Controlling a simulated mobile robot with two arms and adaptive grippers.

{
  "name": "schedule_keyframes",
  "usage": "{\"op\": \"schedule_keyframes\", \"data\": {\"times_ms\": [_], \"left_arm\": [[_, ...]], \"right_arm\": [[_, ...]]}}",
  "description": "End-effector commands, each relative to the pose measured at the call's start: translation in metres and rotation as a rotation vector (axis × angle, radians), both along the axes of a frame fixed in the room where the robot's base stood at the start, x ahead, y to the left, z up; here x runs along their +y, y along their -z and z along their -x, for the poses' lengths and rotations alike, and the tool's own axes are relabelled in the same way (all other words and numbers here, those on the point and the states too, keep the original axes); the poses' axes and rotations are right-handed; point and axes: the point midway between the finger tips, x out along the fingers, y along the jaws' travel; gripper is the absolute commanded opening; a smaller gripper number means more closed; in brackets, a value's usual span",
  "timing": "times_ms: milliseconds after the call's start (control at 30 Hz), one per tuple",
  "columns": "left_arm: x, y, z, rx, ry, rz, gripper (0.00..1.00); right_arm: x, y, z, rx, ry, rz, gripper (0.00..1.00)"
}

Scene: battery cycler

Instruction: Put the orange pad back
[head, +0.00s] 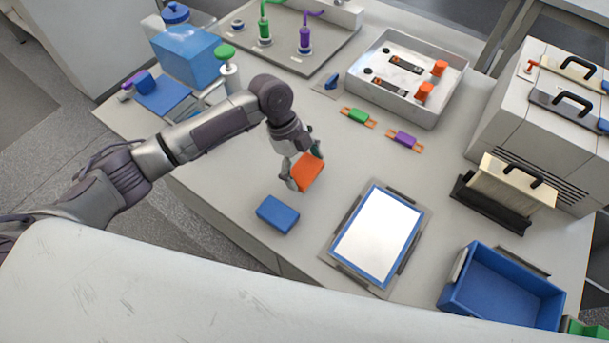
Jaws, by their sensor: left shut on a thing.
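The orange pad (308,172) is a flat orange block in the middle of the head view. My left gripper (302,168) is shut on it, with a finger on either side, and the pad is tilted. It appears to be above the table; the exact height cannot be told. A blue pad (278,214) lies on the table just below and to the left of the orange pad. My right gripper is not in view.
A white panel with a blue border (376,236) lies right of the blue pad. A blue bin (502,288) stands at lower right. A white tray (452,88) with orange knobs stands at the back. Green (358,116) and purple (404,139) parts lie before it.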

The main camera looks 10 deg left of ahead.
Motion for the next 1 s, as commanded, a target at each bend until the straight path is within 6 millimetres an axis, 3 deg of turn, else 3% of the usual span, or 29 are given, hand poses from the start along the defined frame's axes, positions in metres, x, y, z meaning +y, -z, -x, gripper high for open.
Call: {"op": "schedule_keyframes", "data": {"times_ms": [267,633,667,1000], "left_arm": [[0.0,0.036,0.001,0.003,-0.001,-0.002,0.65],[0.0,0.042,0.001,0.001,-0.001,-0.001,0.65],[0.0,0.041,0.001,0.001,-0.001,-0.001,0.98],[0.0,0.04,0.001,0.001,0.0,-0.003,1.0]], "right_arm": [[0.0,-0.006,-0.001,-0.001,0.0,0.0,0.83],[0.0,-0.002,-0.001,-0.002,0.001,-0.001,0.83],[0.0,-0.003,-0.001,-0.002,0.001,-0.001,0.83],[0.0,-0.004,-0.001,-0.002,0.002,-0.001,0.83]]}}
